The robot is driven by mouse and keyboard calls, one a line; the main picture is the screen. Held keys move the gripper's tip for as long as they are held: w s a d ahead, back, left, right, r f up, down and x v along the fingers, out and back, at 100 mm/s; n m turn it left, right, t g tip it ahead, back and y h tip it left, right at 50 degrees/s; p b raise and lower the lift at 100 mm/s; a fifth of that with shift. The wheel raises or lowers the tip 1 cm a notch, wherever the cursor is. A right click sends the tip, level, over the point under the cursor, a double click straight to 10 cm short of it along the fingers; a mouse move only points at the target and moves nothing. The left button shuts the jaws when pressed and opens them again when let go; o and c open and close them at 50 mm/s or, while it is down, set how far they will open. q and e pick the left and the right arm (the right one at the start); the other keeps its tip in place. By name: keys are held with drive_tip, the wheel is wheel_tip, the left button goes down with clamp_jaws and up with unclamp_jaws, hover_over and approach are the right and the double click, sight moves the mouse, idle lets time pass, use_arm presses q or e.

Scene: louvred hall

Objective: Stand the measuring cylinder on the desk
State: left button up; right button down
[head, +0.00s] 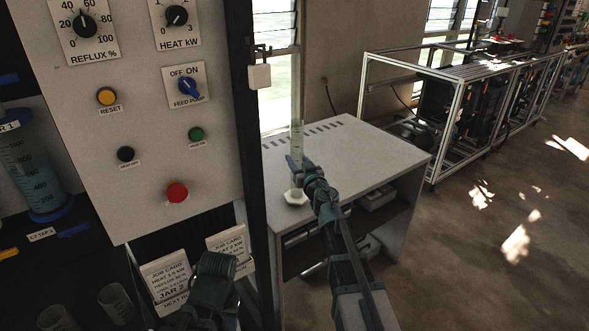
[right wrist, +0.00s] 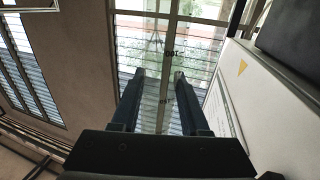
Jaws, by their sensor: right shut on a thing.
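The measuring cylinder (head: 297,136) is a clear, upright tube with a pale, many-sided foot (head: 296,197). It is over the left part of the grey-white desk (head: 365,160); I cannot tell whether its foot touches the top. My right gripper (head: 296,163) is shut on the cylinder's tube, above the foot. In the right wrist view, the fingers (right wrist: 160,92) stand on both sides of the clear, marked tube (right wrist: 166,72). My left arm's end (head: 215,268) shows low in the head view, in front of the job cards; its fingers cannot be made out.
A control panel (head: 140,130) with knobs and buttons stands close on the left, with a dark post at its right edge. A padlock-like box (head: 259,77) hangs by the post. The desk's right part is clear. A metal-framed rig (head: 440,125) stands behind right.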

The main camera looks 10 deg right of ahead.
drive_tip(key=shift+f+b, duration=0.35)
drive_tip(key=shift+f, duration=0.45)
drive_tip(key=shift+a, duration=0.1)
drive_tip(key=shift+r, duration=0.1)
use_arm(q)
drive_tip(key=shift+a+f, duration=0.3)
drive_tip(key=shift+f, duration=0.5)
use_arm(e)
drive_tip(key=shift+f, duration=0.25)
drive_tip(key=shift+c, duration=2)
unclamp_jaws()
drive_tip(key=shift+r, duration=0.1)
drive_tip(key=shift+r, duration=0.15)
